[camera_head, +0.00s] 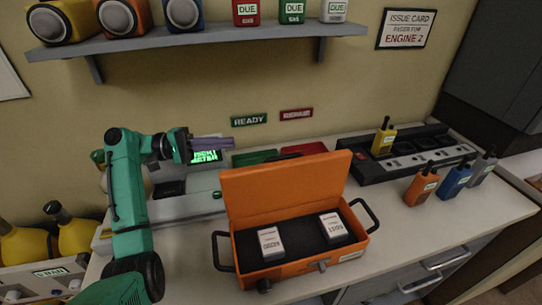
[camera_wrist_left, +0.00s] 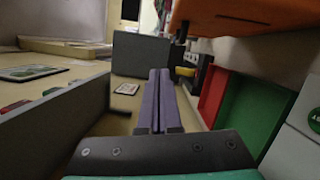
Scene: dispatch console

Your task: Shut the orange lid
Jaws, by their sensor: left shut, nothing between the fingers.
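The orange lid (camera_head: 283,183) stands raised at the back of the orange case (camera_head: 297,265) on the counter. The case is open toward the front. Inside it, on dark foam, lie two white labelled boxes (camera_head: 270,242) and (camera_head: 333,227). My left gripper (camera_head: 228,143) is shut and empty, behind and to the left of the lid, above the back of the counter. In the left wrist view its closed purple fingers (camera_wrist_left: 158,100) point forward, with an orange surface (camera_wrist_left: 235,15), apparently the lid, above and to the right, apart from them. My right gripper is not in view.
A black charging rack (camera_head: 405,155) holds a yellow radio (camera_head: 384,137). Orange, blue and grey radios (camera_head: 422,186) stand to the right of the case. Green and red trays (camera_head: 254,157) lie behind the lid. A shelf (camera_head: 200,40) spans the wall above.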

